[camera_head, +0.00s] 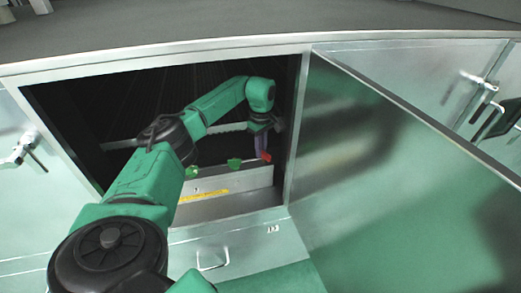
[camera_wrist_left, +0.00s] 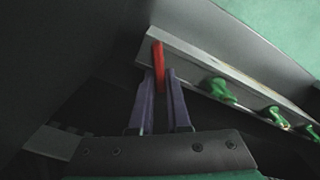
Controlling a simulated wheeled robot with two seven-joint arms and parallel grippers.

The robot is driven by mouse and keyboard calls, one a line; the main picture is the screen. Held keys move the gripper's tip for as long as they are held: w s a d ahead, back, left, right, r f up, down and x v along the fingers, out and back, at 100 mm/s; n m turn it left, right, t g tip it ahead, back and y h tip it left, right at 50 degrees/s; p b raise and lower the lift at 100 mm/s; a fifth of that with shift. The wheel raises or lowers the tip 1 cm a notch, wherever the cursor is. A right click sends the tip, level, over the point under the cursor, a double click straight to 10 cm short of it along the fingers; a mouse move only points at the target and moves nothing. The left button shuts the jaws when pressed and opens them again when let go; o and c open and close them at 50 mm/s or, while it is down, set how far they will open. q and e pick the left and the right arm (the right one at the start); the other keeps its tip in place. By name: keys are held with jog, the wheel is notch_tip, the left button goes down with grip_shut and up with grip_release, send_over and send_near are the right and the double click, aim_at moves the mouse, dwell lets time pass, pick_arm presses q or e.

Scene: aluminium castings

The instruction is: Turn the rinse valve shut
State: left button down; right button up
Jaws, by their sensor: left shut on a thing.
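A red valve handle (camera_head: 266,156) sits at the right end of a pale grey rail (camera_head: 235,181) inside the open cabinet. It also shows in the left wrist view (camera_wrist_left: 158,62), standing lengthwise between the fingers. My left gripper (camera_head: 262,143) reaches into the cabinet and is shut on the red handle, with its two purple fingers (camera_wrist_left: 160,82) on either side of it. Green valve handles, one (camera_head: 234,163) nearest the red one and another (camera_head: 192,171) further left, sit along the same rail, apart from the gripper. My right gripper is not in view.
The cabinet door (camera_head: 385,170) stands open to the right of the opening. The cabinet's side walls and top edge frame my left arm closely. A yellow strip (camera_head: 204,196) runs along the rail's front. The cabinet interior is dark.

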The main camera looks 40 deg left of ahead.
pick_arm(q)
jog(key=m, duration=0.6)
jog(key=shift+w+d, duration=0.15)
jog(key=shift+w, duration=0.1)
dwell(0.4)
jog(key=c, duration=0.9)
grip_release()
notch_tip(320, 180, up, 8)
jog(key=shift+f+b, duration=0.2)
jog(key=shift+b, duration=0.95)
